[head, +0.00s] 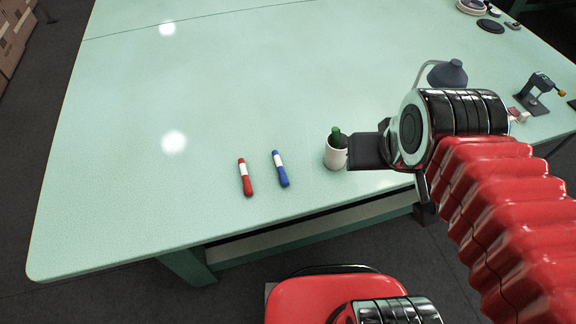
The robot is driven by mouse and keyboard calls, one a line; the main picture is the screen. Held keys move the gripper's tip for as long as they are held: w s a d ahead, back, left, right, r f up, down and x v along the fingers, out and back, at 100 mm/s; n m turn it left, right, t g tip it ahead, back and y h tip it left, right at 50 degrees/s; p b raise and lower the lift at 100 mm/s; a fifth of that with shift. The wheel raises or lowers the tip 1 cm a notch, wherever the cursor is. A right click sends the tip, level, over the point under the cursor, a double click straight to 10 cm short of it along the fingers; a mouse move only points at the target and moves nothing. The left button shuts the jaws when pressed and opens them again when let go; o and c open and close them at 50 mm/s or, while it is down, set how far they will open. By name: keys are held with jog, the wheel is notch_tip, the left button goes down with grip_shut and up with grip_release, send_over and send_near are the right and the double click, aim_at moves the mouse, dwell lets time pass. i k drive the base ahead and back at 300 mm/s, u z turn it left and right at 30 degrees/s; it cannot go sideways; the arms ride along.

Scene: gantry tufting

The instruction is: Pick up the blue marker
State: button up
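The blue marker (281,169) lies on the pale green table (120,190), near its front edge. It is blue with a white band. A red marker (245,177) with a white band lies just to its left. A white cup (335,156) with a green marker (336,133) in it stands to the right of the blue marker. My gripper (352,152) is at the cup's right side, apart from the blue marker. Its dark end overlaps the cup in view. I cannot tell whether it touches the cup or how its fingers stand.
A dark blue lamp-like object (448,73) stands behind my arm. A small dark clamp device (538,93) sits at the right. Reels and dark discs (490,26) lie at the far right corner.

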aim_at(283, 178)
jog(key=u, duration=0.2)
jog(key=k, duration=0.6)
jog(key=u, duration=0.6)
jog(key=k, duration=0.7)
jog(key=u, duration=0.55)
jog(key=i, duration=1.5)
jog(key=z, duration=0.3)
